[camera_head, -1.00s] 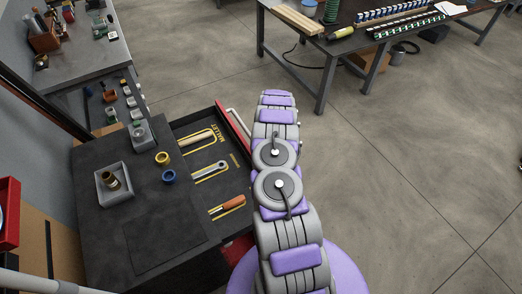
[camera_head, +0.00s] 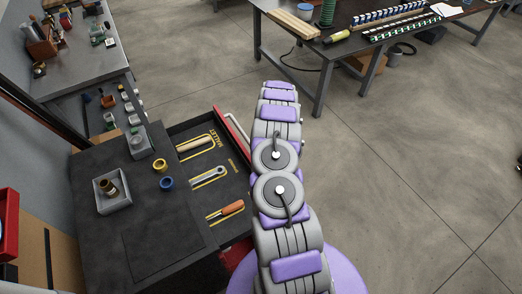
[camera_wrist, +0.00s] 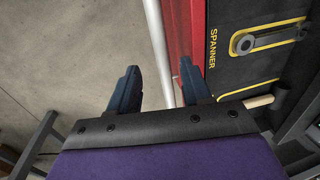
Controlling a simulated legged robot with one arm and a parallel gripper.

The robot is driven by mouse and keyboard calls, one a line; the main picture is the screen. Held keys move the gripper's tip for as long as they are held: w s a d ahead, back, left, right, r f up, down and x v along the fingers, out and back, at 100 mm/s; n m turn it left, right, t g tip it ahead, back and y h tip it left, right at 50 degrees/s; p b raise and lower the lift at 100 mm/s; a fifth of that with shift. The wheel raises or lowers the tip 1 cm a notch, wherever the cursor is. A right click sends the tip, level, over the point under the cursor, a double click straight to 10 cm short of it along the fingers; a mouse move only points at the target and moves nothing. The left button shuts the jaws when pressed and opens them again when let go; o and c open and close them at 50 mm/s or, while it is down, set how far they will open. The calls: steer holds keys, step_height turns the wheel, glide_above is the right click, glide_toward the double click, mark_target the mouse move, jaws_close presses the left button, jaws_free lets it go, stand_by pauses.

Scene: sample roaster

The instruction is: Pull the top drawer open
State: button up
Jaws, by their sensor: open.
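The top drawer stands pulled out of the dark cabinet (camera_head: 165,230), with its black foam inlay (camera_head: 222,160) in view. The inlay holds a mallet (camera_head: 196,145), a spanner (camera_head: 207,177) and an orange-handled screwdriver (camera_head: 226,211). The red drawer front (camera_head: 231,128) bears a pale bar handle (camera_head: 240,127). In the wrist view, the handle (camera_wrist: 157,45) runs between the two dark fingers of my gripper (camera_wrist: 160,85), which are apart. The red front (camera_wrist: 184,30) is to its right. Whether a finger touches the bar cannot be told. In the head view my arm hides the gripper.
A grey tray (camera_head: 100,201), a yellow ring (camera_head: 160,165) and a blue ring (camera_head: 167,183) sit on the cabinet top. A workbench (camera_head: 350,52) stands at the back, a bench (camera_head: 75,65) at the upper left. The floor (camera_head: 410,180) to the right is clear.

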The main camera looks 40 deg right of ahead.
step_height(320, 180, up, 10)
steer(key=d+p, duration=0.1)
steer(key=shift+s+d+r+p, duration=0.15)
steer(key=shift+d+r+p, duration=0.1)
steer(key=shift+d+p, duration=0.15)
steer(key=shift+a, duration=0.15)
